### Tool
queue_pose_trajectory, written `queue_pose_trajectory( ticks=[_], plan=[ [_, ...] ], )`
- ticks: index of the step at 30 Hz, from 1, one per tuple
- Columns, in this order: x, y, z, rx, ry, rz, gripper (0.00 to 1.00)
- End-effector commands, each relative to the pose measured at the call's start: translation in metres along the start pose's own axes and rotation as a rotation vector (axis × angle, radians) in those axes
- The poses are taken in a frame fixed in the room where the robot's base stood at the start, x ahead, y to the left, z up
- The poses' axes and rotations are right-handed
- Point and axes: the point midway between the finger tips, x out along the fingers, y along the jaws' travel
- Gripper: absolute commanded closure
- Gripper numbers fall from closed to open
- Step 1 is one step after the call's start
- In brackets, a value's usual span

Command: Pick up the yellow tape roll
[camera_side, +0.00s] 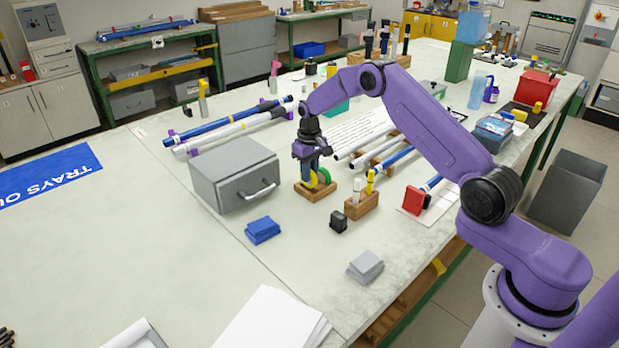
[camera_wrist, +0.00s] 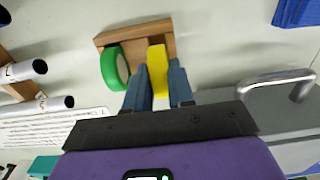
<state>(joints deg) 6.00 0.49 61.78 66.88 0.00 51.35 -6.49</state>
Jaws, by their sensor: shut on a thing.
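The yellow tape roll (camera_side: 313,180) stands on edge in a small wooden holder (camera_side: 317,194). In the wrist view the yellow tape roll (camera_wrist: 157,70) is between the blue fingers of my gripper (camera_wrist: 160,88), which are shut on it. In the side view my gripper (camera_side: 310,172) points down over the holder. A green tape roll (camera_side: 325,176) stands beside the yellow one; it also shows in the wrist view (camera_wrist: 115,68), just left of the fingers. The lower part of the yellow roll is hidden in the holder.
A grey box with a handle (camera_side: 234,174) stands close left of the holder. A wooden block with markers (camera_side: 361,204) and a small black item (camera_side: 338,222) are in front. White and blue rods (camera_side: 384,151) lie behind at right. Blue cloths (camera_side: 262,230) lie front left.

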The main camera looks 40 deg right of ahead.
Motion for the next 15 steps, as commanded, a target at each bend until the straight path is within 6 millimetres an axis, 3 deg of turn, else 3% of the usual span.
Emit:
queue_pose_trajectory(
  ticks=[5,15],
  plan=[
    [-0.024,-0.002,0.013,0.0,0.0,0.0,1.0],
    [-0.074,-0.007,0.063,0.0,0.0,0.0,1.0]
  ],
)
